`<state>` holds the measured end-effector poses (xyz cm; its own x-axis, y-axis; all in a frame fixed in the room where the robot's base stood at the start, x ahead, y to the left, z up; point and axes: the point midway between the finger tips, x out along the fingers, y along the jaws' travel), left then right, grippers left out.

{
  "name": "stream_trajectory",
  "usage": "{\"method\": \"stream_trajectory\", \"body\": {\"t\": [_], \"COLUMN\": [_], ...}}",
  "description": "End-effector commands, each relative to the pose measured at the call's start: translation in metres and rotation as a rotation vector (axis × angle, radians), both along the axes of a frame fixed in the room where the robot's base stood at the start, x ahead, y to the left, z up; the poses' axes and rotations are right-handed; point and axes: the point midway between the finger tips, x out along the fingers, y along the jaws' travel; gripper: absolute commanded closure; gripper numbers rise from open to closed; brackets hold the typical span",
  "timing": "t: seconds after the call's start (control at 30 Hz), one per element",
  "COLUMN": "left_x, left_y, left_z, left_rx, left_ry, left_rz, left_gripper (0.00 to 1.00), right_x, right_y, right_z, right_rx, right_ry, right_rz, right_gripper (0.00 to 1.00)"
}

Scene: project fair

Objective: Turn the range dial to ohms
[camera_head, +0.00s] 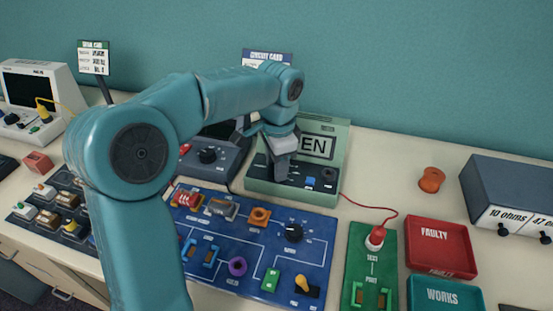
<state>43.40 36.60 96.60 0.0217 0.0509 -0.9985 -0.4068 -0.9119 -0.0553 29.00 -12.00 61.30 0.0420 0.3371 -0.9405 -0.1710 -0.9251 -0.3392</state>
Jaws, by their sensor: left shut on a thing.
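The pale green meter (340,150) stands at the back of the table. Its display (320,146) shows the letters "EN", with its left part hidden behind my gripper. My left gripper (281,172) reaches down to the meter's dark front panel and is shut on what appears to be the range dial. My fingers and wrist cover the dial, so its pointer and setting cannot be read. A blue button (310,182) shows right of my fingers on the panel. My right gripper is not in view.
A blue circuit board (320,230) with a black knob (293,232) lies in front of the meter. A red lead (372,207) runs to a green test board (388,250). A red tray (442,262), a teal tray (446,292) and a grey box (510,180) are at right.

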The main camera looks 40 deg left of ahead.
Motion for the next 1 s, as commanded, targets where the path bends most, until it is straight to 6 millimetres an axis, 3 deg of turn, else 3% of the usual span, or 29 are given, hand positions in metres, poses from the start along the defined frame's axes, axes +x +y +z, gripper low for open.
{"method": "stream_trajectory", "body": {"t": [0.4, 0.87, 0.9, 0.97, 1.0], "left_x": [0.0006, 0.0009, 0.0009, 0.0007, 0.0007], "left_y": [0.0, 0.0, 0.0, -0.0001, 0.0], "left_z": [0.001, 0.0008, 0.0008, 0.0008, 0.0007], "left_rx": [0.001, 0.002, 0.002, 0.002, 0.002], "left_ry": [-0.003, -0.004, -0.004, -0.004, -0.004], "left_rz": [0.164, 0.178, 0.178, 0.178, 0.177], "left_gripper": [0.89, 0.89, 0.52, 0.33, 0.33], "right_x": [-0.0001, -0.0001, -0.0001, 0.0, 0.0], "right_y": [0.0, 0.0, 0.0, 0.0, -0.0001], "right_z": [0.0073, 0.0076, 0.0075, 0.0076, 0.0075], "right_rx": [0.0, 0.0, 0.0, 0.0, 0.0], "right_ry": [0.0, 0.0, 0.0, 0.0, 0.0], "right_rz": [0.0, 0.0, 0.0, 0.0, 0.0], "right_gripper": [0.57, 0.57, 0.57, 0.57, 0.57]}}
